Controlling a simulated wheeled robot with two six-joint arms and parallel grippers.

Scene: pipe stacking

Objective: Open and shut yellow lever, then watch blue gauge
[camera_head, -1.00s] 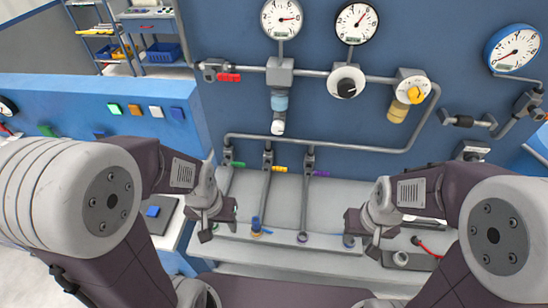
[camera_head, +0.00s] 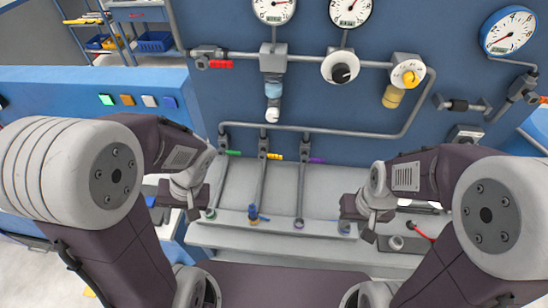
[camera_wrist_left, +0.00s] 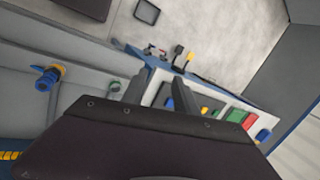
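The yellow lever (camera_head: 275,156) is on the middle one of three thin upright pipes, between a green lever (camera_head: 233,153) and a purple lever (camera_head: 316,160). The blue gauge (camera_head: 509,31) is high on the wall at the right; its dial faces me. My left gripper (camera_head: 192,208) is below and left of the yellow lever, apart from it. In the left wrist view its two fingers (camera_wrist_left: 158,88) stand apart with nothing between them. My right gripper (camera_head: 362,222) is lower right of the lever, touching nothing I can make out; its opening is unclear.
A blue-handled valve (camera_head: 255,214) stands on the grey ledge (camera_head: 270,238) below the levers. A red lever (camera_head: 220,64), a black knob (camera_head: 341,73) and a yellow knob (camera_head: 409,77) are on the upper pipe. A blue panel with coloured buttons (camera_head: 127,100) is at left.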

